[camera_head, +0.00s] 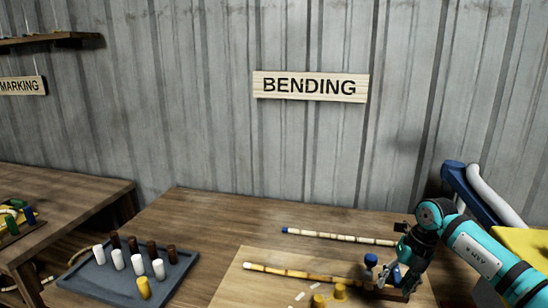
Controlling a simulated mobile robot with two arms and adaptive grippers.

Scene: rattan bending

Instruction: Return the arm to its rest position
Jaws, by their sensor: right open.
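My right arm (476,253) comes in from the right, teal and black, and reaches down over the right part of the work table (215,215). Its right gripper (390,278) is open, low over the table, close beside a small dark blue piece (370,261). I cannot tell whether it touches that piece. Nothing is clearly seen between its fingers. My left gripper is not in view.
A grey tray (105,288) with white, brown and yellow pegs stands at the table's left. Yellow pieces (340,291) lie near the front. A blue frame with a pale roll (490,195) and a yellow surface (525,245) are at the right. The table's back left is clear.

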